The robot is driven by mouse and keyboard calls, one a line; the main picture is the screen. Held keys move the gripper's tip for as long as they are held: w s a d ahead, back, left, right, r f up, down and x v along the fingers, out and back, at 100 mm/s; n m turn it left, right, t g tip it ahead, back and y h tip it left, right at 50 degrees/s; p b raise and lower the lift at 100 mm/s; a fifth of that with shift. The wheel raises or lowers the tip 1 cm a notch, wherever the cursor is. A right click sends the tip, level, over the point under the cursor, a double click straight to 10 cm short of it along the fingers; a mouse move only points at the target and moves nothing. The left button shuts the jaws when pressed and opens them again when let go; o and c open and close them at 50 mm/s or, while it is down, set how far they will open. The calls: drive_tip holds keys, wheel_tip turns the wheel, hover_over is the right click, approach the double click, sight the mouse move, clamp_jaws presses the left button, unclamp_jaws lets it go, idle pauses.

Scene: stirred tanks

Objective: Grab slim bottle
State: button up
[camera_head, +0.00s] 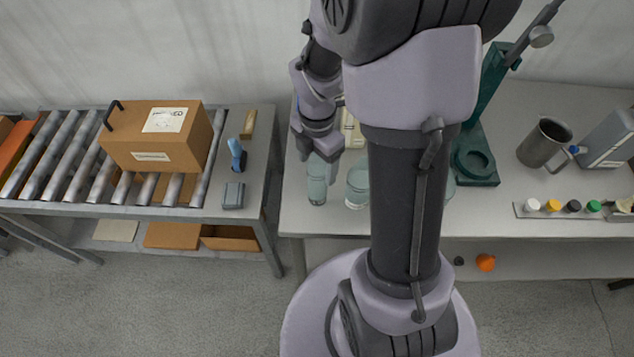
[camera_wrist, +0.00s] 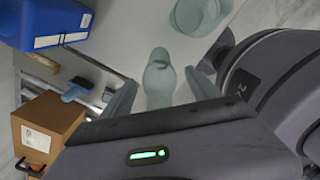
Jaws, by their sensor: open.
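The slim bottle (camera_wrist: 158,72) is a pale green, translucent glass bottle with a narrow neck. In the wrist view it lies between the two fingers of my gripper (camera_wrist: 160,82), which are open with a gap on each side. In the head view the slim bottle (camera_head: 317,188) stands upright near the left front of the bench. My gripper (camera_head: 318,148) is just above and behind it there, and its fingertips are hard to make out.
A glass beaker (camera_head: 357,187) stands close to the right of the bottle, and also shows in the wrist view (camera_wrist: 196,14). A blue container (camera_wrist: 45,22) is at upper left there. A green stand (camera_head: 476,160) and metal jug (camera_head: 545,143) are further right. A conveyor with a carton (camera_head: 160,135) is left.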

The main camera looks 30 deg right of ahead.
drive_tip(key=shift+f, duration=0.6)
drive_tip(key=shift+r, duration=0.1)
clamp_jaws()
